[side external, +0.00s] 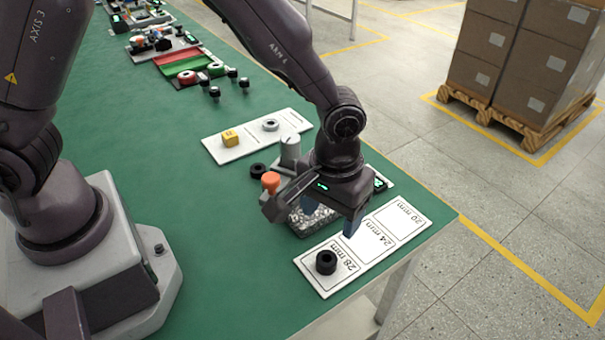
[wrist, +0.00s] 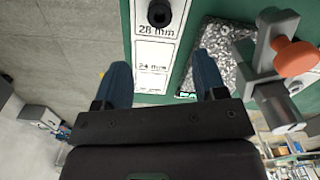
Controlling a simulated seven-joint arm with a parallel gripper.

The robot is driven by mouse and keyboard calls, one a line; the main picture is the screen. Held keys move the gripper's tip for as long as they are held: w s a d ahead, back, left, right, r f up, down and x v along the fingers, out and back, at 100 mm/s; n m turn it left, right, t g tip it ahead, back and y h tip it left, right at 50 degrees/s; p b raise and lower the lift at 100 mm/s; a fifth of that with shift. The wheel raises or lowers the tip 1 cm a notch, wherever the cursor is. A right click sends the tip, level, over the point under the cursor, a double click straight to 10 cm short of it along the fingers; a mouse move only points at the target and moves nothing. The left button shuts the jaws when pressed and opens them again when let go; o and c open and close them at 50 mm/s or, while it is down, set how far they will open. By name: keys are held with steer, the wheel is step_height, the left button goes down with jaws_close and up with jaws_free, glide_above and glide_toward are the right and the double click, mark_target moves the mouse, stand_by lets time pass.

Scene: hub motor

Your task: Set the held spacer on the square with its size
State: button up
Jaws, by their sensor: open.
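A black ring-shaped spacer (side external: 326,262) rests on the 28 mm square of the white size card (side external: 363,251), which also has 24 mm and 20 mm squares. The 24 mm and 20 mm squares are bare. My gripper (side external: 342,222) is open and empty above the card's inner edge, apart from the spacer. In the wrist view, the two blue fingers (wrist: 161,74) are spread with nothing between them. There the spacer (wrist: 158,14) shows beyond the fingertips at the top edge, on the card (wrist: 150,53).
A tray of metal bits (wrist: 218,50) lies beside the card, next to a grey fixture with an orange knob (wrist: 296,58). The bench edge runs close past the card.

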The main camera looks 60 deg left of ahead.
steer(key=s+a+r+m+t, duration=0.1)
steer(key=s+a+r, duration=0.1)
steer(key=a+r, duration=0.45)
steer(key=s+a+r+m+t, duration=0.1)
steer(key=s+a+r+t, duration=0.15)
steer(key=r, duration=0.65)
steer(key=s+a+r+m+t, duration=0.1)
steer(key=s+a+r+t, duration=0.1)
steer(key=s+a+r, duration=0.4)
steer(key=shift+s+a+r+m, duration=0.3)
steer(key=shift+s+a, duration=0.8)
steer(key=shift+s, duration=0.7)
